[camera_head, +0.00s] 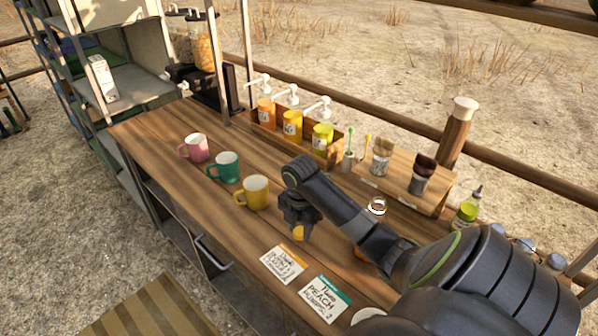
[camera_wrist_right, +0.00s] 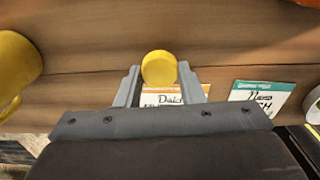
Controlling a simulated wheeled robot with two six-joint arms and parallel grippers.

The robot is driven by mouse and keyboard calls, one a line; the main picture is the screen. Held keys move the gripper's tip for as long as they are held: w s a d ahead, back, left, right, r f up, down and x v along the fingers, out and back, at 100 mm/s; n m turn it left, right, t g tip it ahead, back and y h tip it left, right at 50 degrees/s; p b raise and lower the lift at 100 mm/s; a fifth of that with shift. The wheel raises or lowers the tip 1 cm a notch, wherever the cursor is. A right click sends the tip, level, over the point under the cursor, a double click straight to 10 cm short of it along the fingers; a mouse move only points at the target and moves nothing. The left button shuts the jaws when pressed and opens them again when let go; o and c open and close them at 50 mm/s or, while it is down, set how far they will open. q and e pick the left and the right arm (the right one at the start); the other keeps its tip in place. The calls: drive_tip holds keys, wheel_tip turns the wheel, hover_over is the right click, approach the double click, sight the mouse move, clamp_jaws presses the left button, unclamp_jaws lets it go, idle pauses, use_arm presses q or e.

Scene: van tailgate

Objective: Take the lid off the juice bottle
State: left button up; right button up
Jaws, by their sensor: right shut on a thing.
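My right gripper (camera_head: 299,222) is shut on a round yellow lid (camera_head: 299,234), held above the wooden counter near the yellow mug. In the right wrist view the lid (camera_wrist_right: 159,68) sits between the two fingertips (camera_wrist_right: 160,78), with no bottle visible beneath it. The juice bottle's open-looking neck (camera_head: 377,206) shows just behind my right forearm, apart from the gripper. A bit of orange shows below the forearm; the arm hides most of the bottle. My left gripper is not in view.
Pink (camera_head: 195,148), teal (camera_head: 225,167) and yellow (camera_head: 252,192) mugs stand left of the gripper. Two label cards (camera_head: 284,264) lie in front. A rack of pump bottles (camera_head: 292,126) and a brush stand (camera_head: 400,180) line the back. The counter's left end is clear.

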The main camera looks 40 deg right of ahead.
sight(300, 231)
drive_tip(key=shift+f, duration=1.3)
drive_tip(key=shift+f, duration=0.15)
drive_tip(key=o, duration=1.1)
wheel_tip(300, 231, up, 8)
drive_tip(key=shift+f+b, duration=0.15)
drive_tip(key=shift+b, duration=0.3)
wheel_tip(300, 231, up, 3)
drive_tip(key=p, duration=0.3)
drive_tip(key=shift+f, duration=0.1)
drive_tip(key=shift+r+p, duration=0.9)
drive_tip(key=shift+r, duration=0.05)
